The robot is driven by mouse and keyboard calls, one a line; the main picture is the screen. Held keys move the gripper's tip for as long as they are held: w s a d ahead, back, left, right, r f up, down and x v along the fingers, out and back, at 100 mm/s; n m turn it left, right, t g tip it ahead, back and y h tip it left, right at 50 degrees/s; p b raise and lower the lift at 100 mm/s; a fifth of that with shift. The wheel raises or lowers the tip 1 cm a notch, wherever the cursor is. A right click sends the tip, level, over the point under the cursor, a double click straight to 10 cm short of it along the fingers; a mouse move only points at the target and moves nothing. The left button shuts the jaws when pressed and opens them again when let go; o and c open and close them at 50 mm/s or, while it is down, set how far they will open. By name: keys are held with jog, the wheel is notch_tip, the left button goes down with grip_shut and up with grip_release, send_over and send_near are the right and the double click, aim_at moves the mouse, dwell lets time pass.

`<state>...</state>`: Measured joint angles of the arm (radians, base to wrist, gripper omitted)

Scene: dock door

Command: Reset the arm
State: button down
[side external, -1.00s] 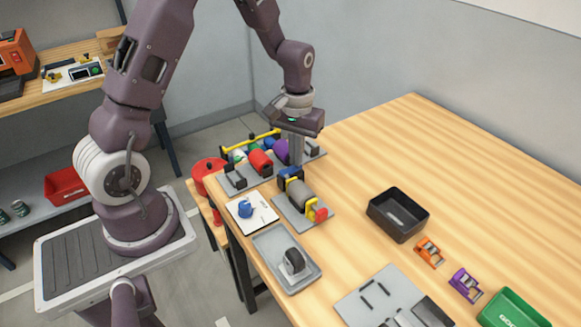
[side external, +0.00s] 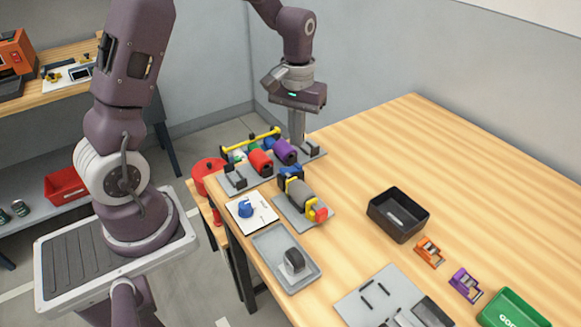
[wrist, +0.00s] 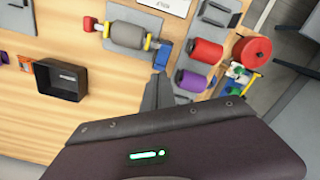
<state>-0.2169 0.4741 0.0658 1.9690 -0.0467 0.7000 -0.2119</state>
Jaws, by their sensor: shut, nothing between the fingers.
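My gripper (side external: 297,136) is shut and empty, pointing down beside the rack at the far end of the table. In the wrist view its fingers (wrist: 157,95) show together above the wood. The rack (side external: 233,178) holds a purple roll (side external: 285,150) and a red roll (side external: 260,162). The purple roll also shows in the wrist view (wrist: 190,81), just right of the fingers, and the red roll (wrist: 205,52) is beyond it. In the side view the fingers are just right of the purple roll; I cannot tell whether they touch the rack.
A fixture with a grey roller (side external: 299,193) stands in front of the rack. A black bin (side external: 398,214), an orange clip (side external: 429,251), a purple clip (side external: 466,284) and a green bin (side external: 512,309) lie to the right. A grey tray (side external: 270,247) is at the near edge.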

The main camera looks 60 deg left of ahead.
jog(key=shift+r, duration=0.3)
jog(key=s+d+r+m+t, duration=0.2)
jog(key=s+d+r, duration=0.2)
jog(key=r, duration=0.4)
jog(key=s+d+r+m+t, duration=0.1)
jog(key=s+d+r+m, duration=0.1)
jog(key=s, duration=0.6)
jog(key=s+d+r+m+t, duration=0.2)
jog(key=s+r, duration=0.3)
jog(key=s, duration=0.4)
jog(key=shift+d+t, duration=0.3)
jog(key=shift+d, duration=0.5)
